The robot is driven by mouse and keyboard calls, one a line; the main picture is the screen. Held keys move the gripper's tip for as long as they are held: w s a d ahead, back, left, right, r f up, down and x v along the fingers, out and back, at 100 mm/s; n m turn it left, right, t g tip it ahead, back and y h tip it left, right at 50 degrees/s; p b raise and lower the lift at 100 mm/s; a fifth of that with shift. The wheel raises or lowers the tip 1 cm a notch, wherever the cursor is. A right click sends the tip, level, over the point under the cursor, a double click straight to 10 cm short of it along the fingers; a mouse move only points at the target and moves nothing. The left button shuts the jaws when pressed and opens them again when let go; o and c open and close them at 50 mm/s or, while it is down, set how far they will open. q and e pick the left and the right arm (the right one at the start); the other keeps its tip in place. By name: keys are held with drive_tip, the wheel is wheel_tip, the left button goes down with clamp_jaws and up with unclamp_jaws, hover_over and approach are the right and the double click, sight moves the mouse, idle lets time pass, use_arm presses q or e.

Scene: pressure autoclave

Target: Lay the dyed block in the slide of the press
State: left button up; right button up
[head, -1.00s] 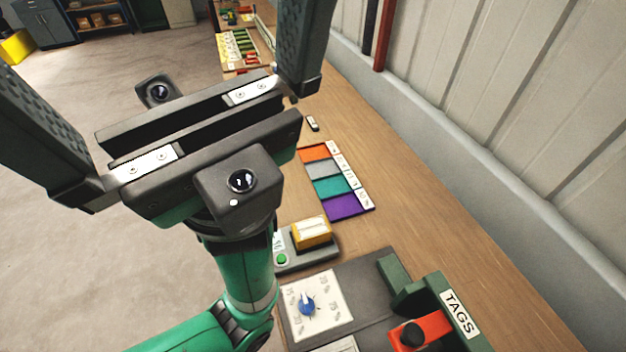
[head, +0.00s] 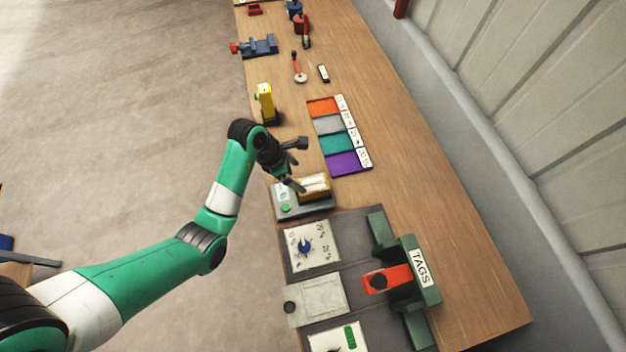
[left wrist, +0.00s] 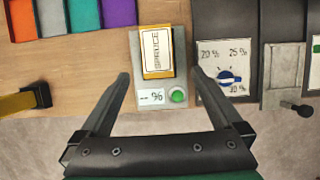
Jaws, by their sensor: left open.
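An amber block (head: 316,185) with a white label sits on a grey meter (head: 310,203) with a green button. In the left wrist view the block (left wrist: 157,52) is labelled SPRUCE and the meter's display reads "-- %". My left gripper (head: 297,165) is open and empty beside the block. In the left wrist view its fingertips (left wrist: 161,76) are spread to either side of the block's near end, with no contact visible. A green frame marked TAGS (head: 421,268) holds a red slide (head: 393,277) with a black knob. My right gripper is not in view.
A dial plate (head: 306,245) with a blue knob and a grey plate (head: 320,297) lie beside the TAGS frame. A colour strip (head: 337,140) has orange, grey, teal and purple fields. A yellow tool (head: 266,102) and a blue vise (head: 260,47) stand farther up the bench.

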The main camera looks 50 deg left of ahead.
use_arm(q)
drive_tip(key=b, duration=0.1)
hover_over(311, 185)
drive_tip(key=s, duration=0.2)
drive_tip(key=f, duration=0.4)
drive_tip(key=shift+s+a+f, duration=0.2)
drive_tip(key=shift+a+f, duration=0.15)
drive_tip(key=shift+w+f, duration=0.15)
drive_tip(key=shift+f, duration=0.05)
drive_tip(key=b+x, duration=0.1)
drive_tip(key=x, duration=0.1)
drive_tip(key=b+x, duration=0.1)
drive_tip(key=x, duration=0.1)
drive_tip(key=shift+w+a+f, duration=0.15)
drive_tip(key=shift+w+f, duration=0.1)
drive_tip(key=shift+f, duration=0.05)
drive_tip(key=shift+w+f, duration=0.1)
drive_tip(key=shift+f, duration=0.15)
drive_tip(key=shift+f, duration=0.2)
